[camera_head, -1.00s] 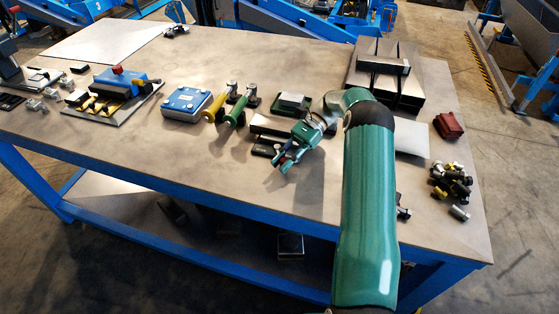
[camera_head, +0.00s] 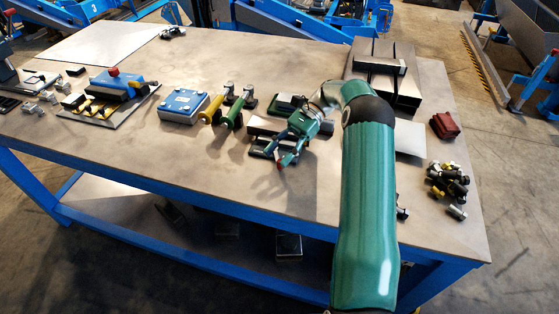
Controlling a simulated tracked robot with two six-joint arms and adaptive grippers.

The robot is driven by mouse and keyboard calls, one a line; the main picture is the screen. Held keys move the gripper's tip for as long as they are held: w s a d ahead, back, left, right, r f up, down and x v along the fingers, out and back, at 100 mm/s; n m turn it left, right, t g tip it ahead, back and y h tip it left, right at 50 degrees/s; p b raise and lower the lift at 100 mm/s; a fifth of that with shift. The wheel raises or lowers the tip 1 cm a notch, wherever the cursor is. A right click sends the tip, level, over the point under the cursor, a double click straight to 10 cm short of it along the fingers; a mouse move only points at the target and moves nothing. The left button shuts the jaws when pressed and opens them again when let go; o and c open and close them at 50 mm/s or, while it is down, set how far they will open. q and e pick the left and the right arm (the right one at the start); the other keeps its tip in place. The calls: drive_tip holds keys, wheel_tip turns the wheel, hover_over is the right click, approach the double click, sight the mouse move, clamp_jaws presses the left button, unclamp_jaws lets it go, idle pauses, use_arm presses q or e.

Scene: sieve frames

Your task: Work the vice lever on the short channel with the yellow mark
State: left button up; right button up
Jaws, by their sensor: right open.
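My right gripper (camera_head: 275,156) is open, pointing down and to the left at the front middle of the table. Its green body overlaps a grey metal bar-like piece (camera_head: 262,126) on a dark base, and part of that piece is hidden. I cannot tell whether the gripper touches it. A green block (camera_head: 287,102) lies just behind. A blue-bodied fixture (camera_head: 112,86) with a red knob and yellow parts sits on a plate to the left. I cannot make out which piece is the short channel with the yellow mark, nor its lever. My left gripper is not in view.
The table (camera_head: 200,55) has a blue box (camera_head: 183,105) and yellow- and green-handled tools (camera_head: 210,110) left of my gripper. Dark metal blocks (camera_head: 383,72) stand at the back right. Loose bolts (camera_head: 448,182) and a red block (camera_head: 446,126) lie right of my arm.

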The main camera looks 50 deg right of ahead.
wheel_tip(320, 180, up, 6)
drive_tip(key=shift+r, duration=0.2)
